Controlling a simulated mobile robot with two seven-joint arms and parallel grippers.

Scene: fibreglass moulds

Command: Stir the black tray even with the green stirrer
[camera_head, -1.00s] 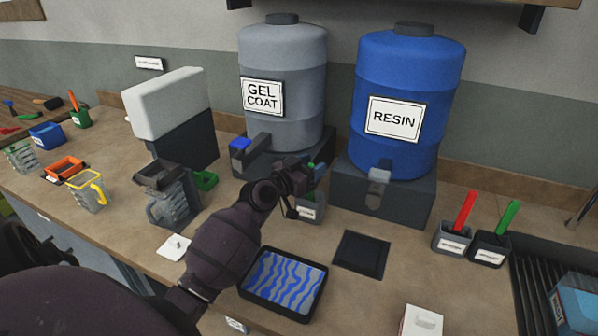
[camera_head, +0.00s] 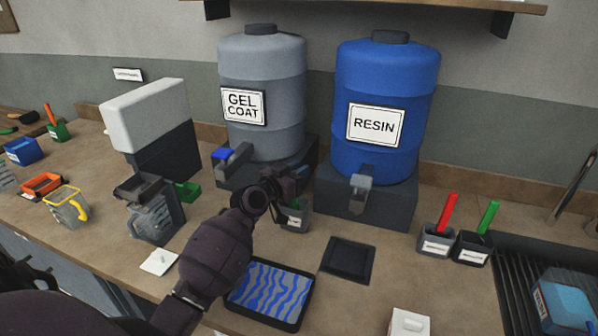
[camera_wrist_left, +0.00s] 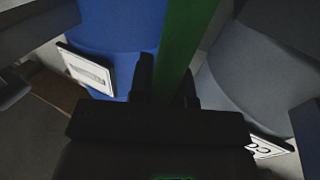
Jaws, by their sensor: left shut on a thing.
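The black tray (camera_head: 262,316) lies near the front of the bench, with wavy blue streaks across its pale grey contents. My left gripper (camera_head: 290,186) is behind the tray, over a small grey labelled cup (camera_head: 295,218). In the left wrist view the gripper (camera_wrist_left: 168,82) is shut on the green stirrer (camera_wrist_left: 182,45), a long flat green bar running up between the fingers. The stirrer's other end is out of sight. In the head view the gripper hides most of the stirrer. My right gripper is not in view.
Gel coat drum (camera_head: 262,85) and blue resin drum (camera_head: 388,95) stand behind. A dark square plate (camera_head: 347,260) lies right of the tray. Cups with a red stick (camera_head: 448,212) and another green stick (camera_head: 488,216) stand at right. A white block (camera_head: 409,322) is at front right.

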